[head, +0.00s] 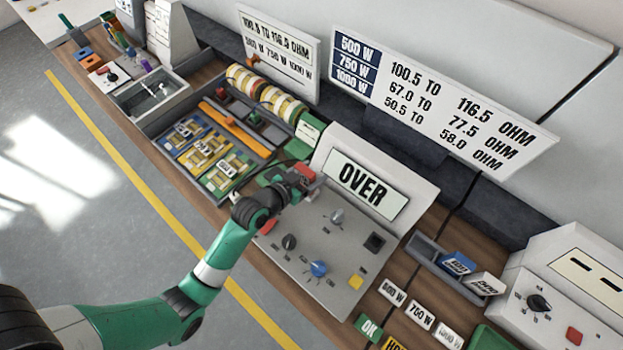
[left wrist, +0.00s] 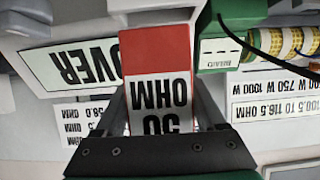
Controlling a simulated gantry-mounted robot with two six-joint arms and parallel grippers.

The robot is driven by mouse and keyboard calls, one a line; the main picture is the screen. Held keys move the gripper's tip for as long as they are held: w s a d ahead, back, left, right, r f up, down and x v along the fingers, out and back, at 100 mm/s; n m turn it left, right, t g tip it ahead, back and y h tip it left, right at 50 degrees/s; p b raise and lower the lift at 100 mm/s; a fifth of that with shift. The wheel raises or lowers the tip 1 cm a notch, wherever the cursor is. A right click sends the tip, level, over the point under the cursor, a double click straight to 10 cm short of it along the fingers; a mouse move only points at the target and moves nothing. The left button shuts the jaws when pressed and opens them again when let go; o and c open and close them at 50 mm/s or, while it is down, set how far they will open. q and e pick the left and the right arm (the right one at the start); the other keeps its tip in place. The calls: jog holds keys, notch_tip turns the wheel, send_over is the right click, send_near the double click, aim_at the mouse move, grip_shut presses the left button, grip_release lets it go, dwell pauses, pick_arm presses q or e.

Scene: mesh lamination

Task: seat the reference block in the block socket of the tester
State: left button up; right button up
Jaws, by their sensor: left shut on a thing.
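The tester (head: 318,255) is a grey sloped panel with knobs and a display reading OVER (head: 361,184); the display shows upside down in the left wrist view (left wrist: 75,70). My left gripper (head: 301,183) is over the panel's upper left part. It is shut on the reference block, a red and white block (left wrist: 158,75) marked 50 OHM. In the head view the block is mostly hidden by the gripper. A dark square recess (head: 374,243) is at the panel's right; I cannot tell whether it is the block socket. My right gripper is not in view.
A tray of marked parts (head: 205,150) and wire spools (head: 283,104) lie left of the tester. A green box with a cable (left wrist: 222,35) is near the held block. Label plates (head: 420,315) and a small bin (head: 440,262) are at the right.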

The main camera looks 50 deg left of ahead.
pick_arm(q)
jog(key=f, duration=0.1)
jog(key=f+b, duration=0.1)
jog(key=f, duration=0.1)
jog(key=shift+w+a+f, duration=0.1)
jog(key=shift+w+a, duration=0.2)
jog(key=shift+s+f, duration=0.1)
jog(key=shift+f, duration=0.2)
jog(key=shift+f+b, duration=0.15)
jog(key=shift+b, duration=0.2)
jog(key=o, duration=1.6)
jog(key=shift+c, duration=0.2)
